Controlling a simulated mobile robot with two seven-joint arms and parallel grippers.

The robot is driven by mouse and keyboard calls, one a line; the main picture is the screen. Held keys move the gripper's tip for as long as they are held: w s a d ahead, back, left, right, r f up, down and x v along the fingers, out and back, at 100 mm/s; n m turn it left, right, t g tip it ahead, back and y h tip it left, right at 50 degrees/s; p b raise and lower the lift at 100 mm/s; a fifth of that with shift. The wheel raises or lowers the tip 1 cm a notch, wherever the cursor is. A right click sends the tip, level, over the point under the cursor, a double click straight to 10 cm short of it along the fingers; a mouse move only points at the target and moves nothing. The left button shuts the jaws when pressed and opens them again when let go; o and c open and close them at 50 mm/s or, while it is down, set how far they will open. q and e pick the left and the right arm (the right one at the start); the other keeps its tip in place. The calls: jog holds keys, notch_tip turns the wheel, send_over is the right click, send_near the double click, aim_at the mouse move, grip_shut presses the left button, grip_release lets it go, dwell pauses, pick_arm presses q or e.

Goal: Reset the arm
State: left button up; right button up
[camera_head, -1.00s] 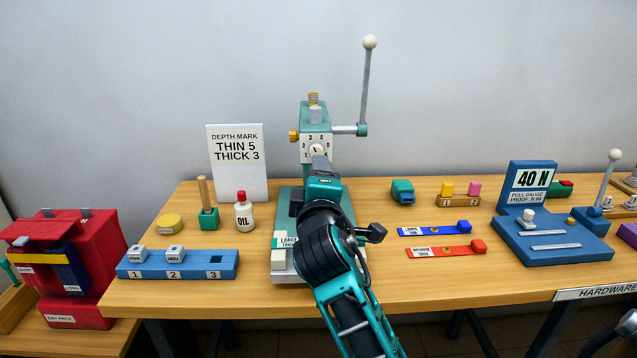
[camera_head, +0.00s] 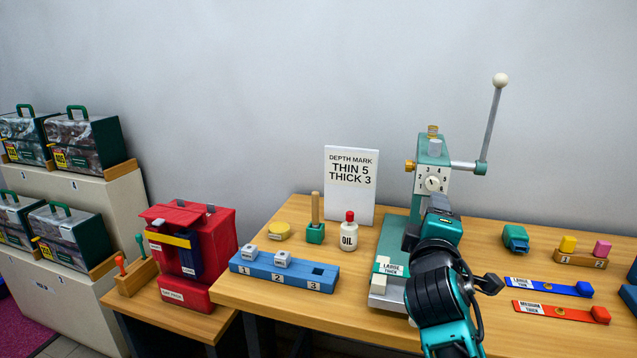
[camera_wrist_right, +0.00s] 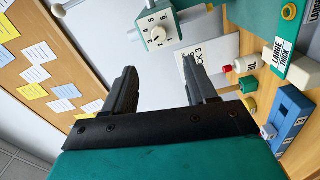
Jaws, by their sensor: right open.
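My right arm (camera_head: 440,290) comes in from the bottom and stands in front of the teal press (camera_head: 432,152). It hides part of the press's column and base. In the wrist view my right gripper (camera_wrist_right: 158,75) is open, with nothing between its fingers. The press's white numbered dial (camera_wrist_right: 157,33) shows beyond the fingertips, apart from them. My left gripper is not in view.
A blue numbered block (camera_head: 262,266), an oil bottle (camera_head: 349,235) and a depth sign (camera_head: 351,190) stand left of the press. Blue (camera_head: 540,287) and red (camera_head: 550,310) strips lie right.

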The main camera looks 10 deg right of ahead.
jog(key=s+a+f+m+g+y, duration=0.1)
jog(key=s+a+f+y, duration=0.15)
jog(key=f, duration=0.45)
jog(key=s+a+f+y, duration=0.2)
jog(key=a+f, duration=0.1)
jog(key=f, duration=0.4)
jog(key=s+a+f+m+g+y, duration=0.1)
jog(key=s+a+f+y, duration=0.15)
jog(key=f, duration=0.45)
jog(key=s+a+f+m+g+y, duration=0.1)
jog(key=s+a+f+m+y, duration=0.1)
jog(key=s+f, duration=0.4)
jog(key=s+a+f+m+g+y, duration=0.1)
jog(key=s+a+f+m+y, duration=0.1)
jog(key=s+f, duration=0.5)
jog(key=shift+s+a+m+g, duration=0.4)
jog(key=shift+s+a+m, duration=0.25)
jog(key=shift+a+m, duration=0.15)
